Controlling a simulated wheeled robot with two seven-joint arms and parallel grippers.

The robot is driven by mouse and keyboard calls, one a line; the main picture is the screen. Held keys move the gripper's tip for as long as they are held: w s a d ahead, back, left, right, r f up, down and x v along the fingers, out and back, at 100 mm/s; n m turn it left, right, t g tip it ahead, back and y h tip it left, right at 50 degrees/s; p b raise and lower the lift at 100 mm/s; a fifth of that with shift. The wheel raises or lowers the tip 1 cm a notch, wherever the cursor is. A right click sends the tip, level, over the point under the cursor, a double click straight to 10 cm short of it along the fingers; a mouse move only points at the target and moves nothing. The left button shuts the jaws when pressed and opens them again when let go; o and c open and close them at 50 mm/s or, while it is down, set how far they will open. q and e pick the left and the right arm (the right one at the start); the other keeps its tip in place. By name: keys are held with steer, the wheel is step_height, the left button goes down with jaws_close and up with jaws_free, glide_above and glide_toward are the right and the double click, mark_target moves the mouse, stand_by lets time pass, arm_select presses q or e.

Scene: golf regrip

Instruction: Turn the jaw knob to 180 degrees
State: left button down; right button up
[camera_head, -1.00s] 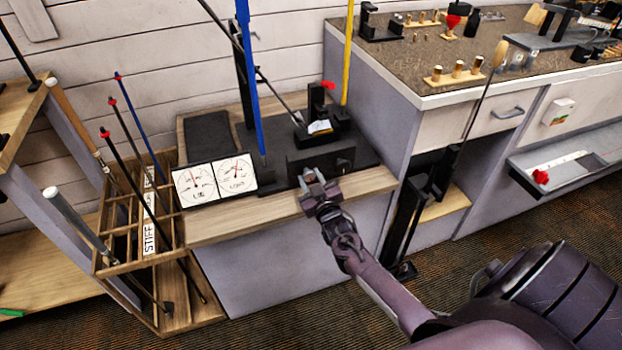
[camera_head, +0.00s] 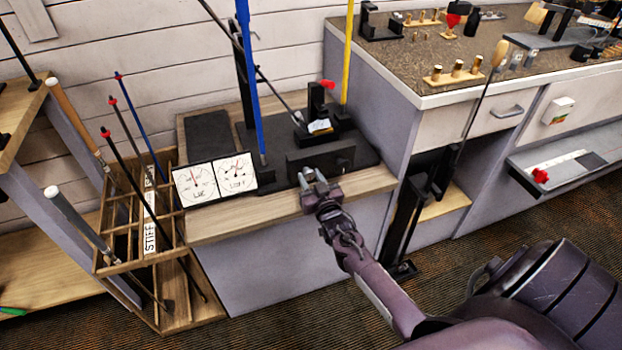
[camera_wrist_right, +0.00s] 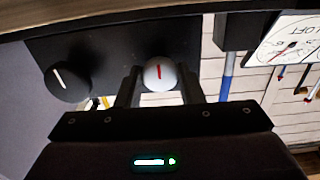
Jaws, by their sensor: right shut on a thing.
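My right gripper (camera_head: 313,176) is at the front face of the black machine box (camera_head: 318,158) on the wooden bench. In the right wrist view its two fingers (camera_wrist_right: 160,90) are shut on either side of a round white knob (camera_wrist_right: 159,73) with a red line. That line runs nearly upright in that picture. A black knob (camera_wrist_right: 67,81) with a white line sits beside it, untouched. Neither knob has a readable label, so I cannot tell by name which is the jaw knob. In the head view the gripper hides the white knob. My left gripper is not in view.
Two white dials (camera_head: 215,180) stand just left of the box. A clamp with a red handle (camera_head: 320,97) holds a club behind it. Blue (camera_head: 249,80) and yellow (camera_head: 347,50) shafts rise nearby. A club rack (camera_head: 150,245) stands left; a workbench (camera_head: 440,60) stands right.

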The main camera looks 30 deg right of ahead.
steer(key=shift+f, duration=0.1)
steer(key=o, duration=1)
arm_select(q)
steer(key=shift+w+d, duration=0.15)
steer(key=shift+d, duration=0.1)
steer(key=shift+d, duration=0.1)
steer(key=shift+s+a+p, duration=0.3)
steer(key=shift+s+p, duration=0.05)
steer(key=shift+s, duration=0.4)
arm_select(e)
steer(key=v, duration=0.7)
steer(key=shift+s, duration=0.4)
